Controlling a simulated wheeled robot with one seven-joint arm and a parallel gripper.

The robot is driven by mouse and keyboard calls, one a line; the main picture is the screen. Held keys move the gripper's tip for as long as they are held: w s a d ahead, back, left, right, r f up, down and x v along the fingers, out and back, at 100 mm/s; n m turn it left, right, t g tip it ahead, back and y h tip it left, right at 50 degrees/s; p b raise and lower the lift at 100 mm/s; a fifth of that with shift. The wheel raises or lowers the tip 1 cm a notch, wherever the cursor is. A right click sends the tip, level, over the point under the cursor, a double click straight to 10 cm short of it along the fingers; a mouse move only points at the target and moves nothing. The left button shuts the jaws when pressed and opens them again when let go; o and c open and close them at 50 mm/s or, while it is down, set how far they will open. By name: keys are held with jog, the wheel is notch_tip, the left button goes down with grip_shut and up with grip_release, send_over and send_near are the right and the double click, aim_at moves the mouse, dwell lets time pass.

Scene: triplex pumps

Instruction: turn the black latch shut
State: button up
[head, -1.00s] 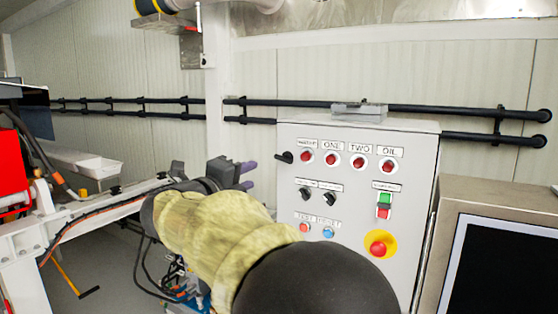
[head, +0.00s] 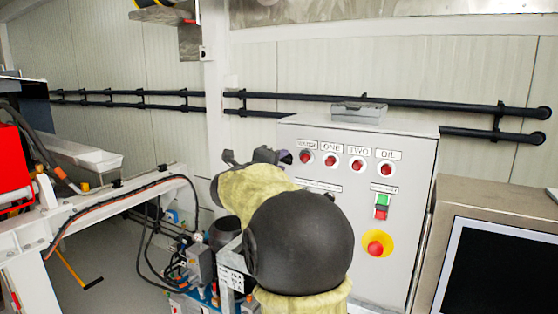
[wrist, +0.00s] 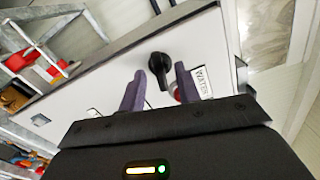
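The black latch (wrist: 159,64) is on the pale front of the control cabinet (head: 350,225), near its upper left edge. In the wrist view it has a round head and a short handle pointing down the picture. My gripper (wrist: 160,70) is open, with one purple finger on each side of the latch in the picture. No contact shows, and the depth between fingers and latch is hard to tell. In the head view my gripper (head: 281,156) is at the cabinet's upper left edge and hides the latch.
Red lamps (head: 357,164) run right of the latch. A green-red switch (head: 382,206) and red emergency button (head: 376,246) lie lower. My arm covers the cabinet's lower left. A grey-framed screen (head: 500,260) stands right; a white frame (head: 110,205) stands left.

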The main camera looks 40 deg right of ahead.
grip_shut()
jog(key=shift+n+p, duration=0.55)
jog(key=shift+n, duration=0.85)
grip_release()
